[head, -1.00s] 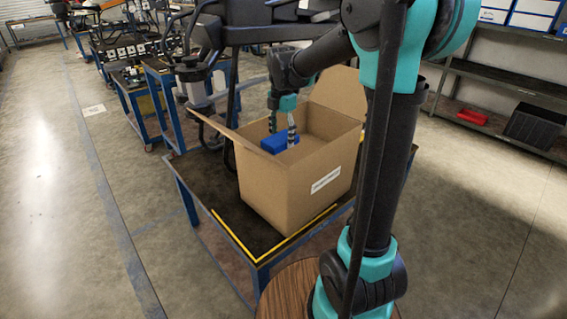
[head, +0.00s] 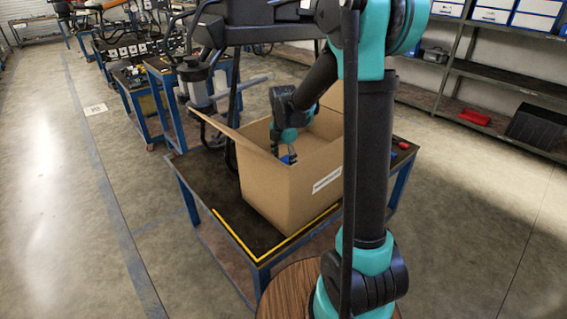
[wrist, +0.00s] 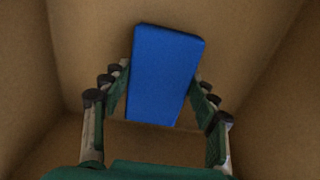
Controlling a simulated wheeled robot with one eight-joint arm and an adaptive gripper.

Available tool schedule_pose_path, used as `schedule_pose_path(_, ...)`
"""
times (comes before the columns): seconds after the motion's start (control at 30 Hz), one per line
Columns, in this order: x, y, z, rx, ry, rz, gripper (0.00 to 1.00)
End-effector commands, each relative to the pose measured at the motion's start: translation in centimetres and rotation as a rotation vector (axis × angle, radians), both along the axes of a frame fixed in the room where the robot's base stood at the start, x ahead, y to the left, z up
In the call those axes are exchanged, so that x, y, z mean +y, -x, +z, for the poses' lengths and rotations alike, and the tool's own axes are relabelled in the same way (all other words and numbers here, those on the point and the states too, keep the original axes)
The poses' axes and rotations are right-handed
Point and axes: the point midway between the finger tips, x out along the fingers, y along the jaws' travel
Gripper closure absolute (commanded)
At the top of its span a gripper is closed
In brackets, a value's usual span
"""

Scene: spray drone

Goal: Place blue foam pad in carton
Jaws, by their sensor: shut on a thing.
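The open cardboard carton (head: 279,188) stands upright on a dark-topped table, and its inside walls (wrist: 250,40) fill the wrist view. My gripper (wrist: 163,95) reaches down into it and is shut on the blue foam pad (wrist: 163,72), one finger on each side. In the head view the gripper (head: 286,156) is low inside the opening, and only a small bit of blue shows past the front wall. Whether the pad touches the carton floor I cannot tell.
The table (head: 208,213) has a blue frame and yellow edge tape. A carton flap (head: 222,131) sticks out at the left. Red and blue small items lie on the table behind my arm. A round wooden top (head: 287,292) is in front. Shelves (head: 480,78) stand at the right.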

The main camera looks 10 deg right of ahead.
Motion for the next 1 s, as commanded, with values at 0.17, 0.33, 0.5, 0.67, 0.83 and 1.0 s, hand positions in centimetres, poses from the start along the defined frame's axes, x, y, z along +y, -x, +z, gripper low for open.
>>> schedule_pose_path(0.17, 0.0, 0.0, -0.3, 0.0, 0.0, 0.0, 0.52)
schedule_pose_path(0.33, 0.0, 0.0, -0.2, 0.0, 0.0, 0.0, 0.2)
schedule_pose_path(0.5, 0.0, 0.0, -0.2, 0.0, 0.0, 0.0, 0.2)
schedule_pose_path(0.67, 0.0, 0.0, -0.1, 0.0, 0.0, 0.0, 0.2)
schedule_pose_path(0.83, 0.0, 0.0, 1.3, 0.0, 0.0, 0.0, 0.2)
schedule_pose_path(1.0, 0.0, 0.0, 4.5, 0.0, 0.0, 0.0, 0.2)
